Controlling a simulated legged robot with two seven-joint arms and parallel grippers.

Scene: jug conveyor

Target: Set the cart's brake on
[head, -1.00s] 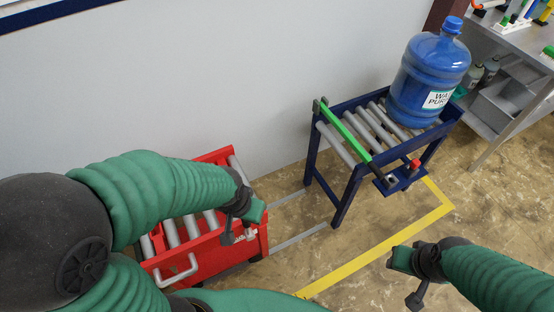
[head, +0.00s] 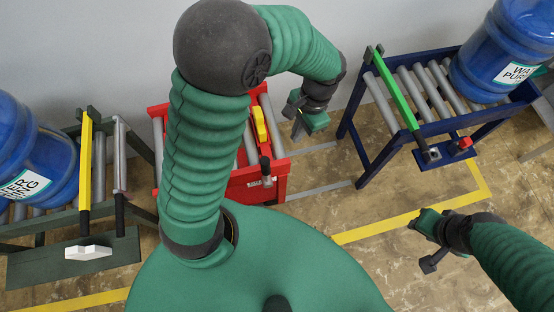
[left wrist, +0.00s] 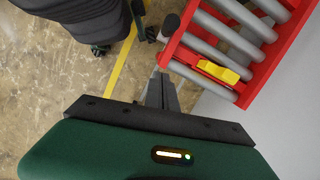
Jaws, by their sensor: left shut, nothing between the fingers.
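The red roller cart (head: 262,187) stands on the floor, partly hidden by my left arm. I cannot tell which one is the brake. My left gripper (head: 298,130) is shut and empty, just right of the cart and apart from the yellow part. In the left wrist view the fingers (left wrist: 160,82) are together, near the cart's red edge, with the yellow part (left wrist: 218,72) beyond to the right.
A blue roller stand (head: 362,156) with a green bar (head: 396,88) and a blue jug (head: 500,55) is at right. A dark stand (head: 125,250) with a yellow bar (head: 85,160) and another jug (head: 30,165) is at left. Grey floor rails (head: 318,190) lie between cart and blue stand.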

